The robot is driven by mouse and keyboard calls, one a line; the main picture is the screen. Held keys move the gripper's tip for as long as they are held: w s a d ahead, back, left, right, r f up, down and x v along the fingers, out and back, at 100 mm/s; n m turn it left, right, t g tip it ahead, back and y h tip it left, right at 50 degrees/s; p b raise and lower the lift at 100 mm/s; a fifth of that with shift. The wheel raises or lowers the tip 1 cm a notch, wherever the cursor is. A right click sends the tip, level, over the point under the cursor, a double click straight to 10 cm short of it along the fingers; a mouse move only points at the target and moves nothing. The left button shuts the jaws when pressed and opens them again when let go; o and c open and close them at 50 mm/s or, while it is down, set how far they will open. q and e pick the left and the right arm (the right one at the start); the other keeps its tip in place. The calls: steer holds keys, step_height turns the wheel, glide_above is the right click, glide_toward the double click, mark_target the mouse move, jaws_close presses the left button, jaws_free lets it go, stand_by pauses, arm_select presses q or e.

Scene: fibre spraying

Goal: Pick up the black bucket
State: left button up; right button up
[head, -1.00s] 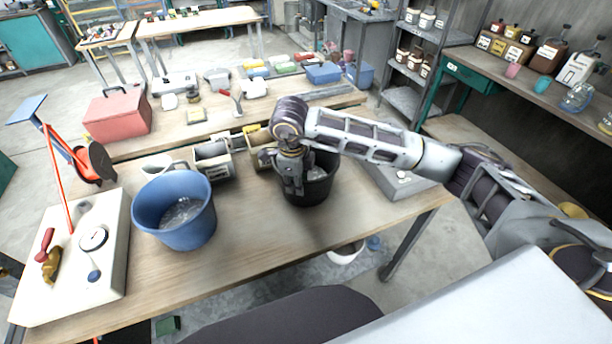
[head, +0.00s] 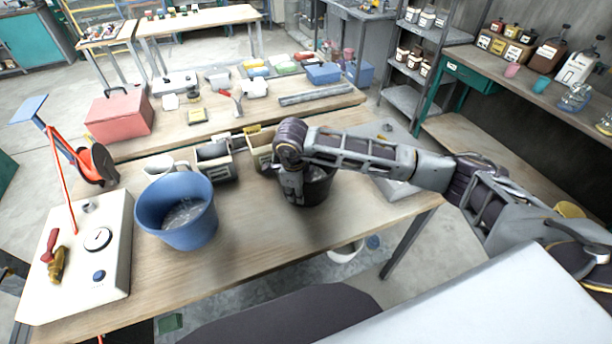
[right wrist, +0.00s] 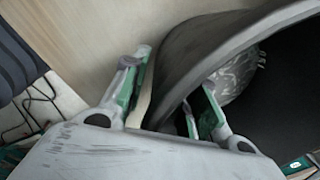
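The black bucket (head: 316,192) stands upright on the near wooden table, with whitish, glinting material inside. My right gripper (head: 294,192) is at its left rim, pointing down. In the right wrist view, the gripper (right wrist: 172,82) has its fingers on either side of the black bucket's wall (right wrist: 185,68). One finger is outside, with a thin gap showing beside the wall, and the other is inside the bucket. The gripper looks open. My left gripper is not in view.
A blue bucket (head: 178,222) stands left on the same table (head: 240,240), beside a white device with dials (head: 90,260). Small open bins (head: 215,163) and a white cup (head: 160,167) are behind. A grey flat unit (head: 395,185) lies right of the black bucket.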

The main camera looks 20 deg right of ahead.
stand_by(0.4)
jaws_close()
stand_by(0.5)
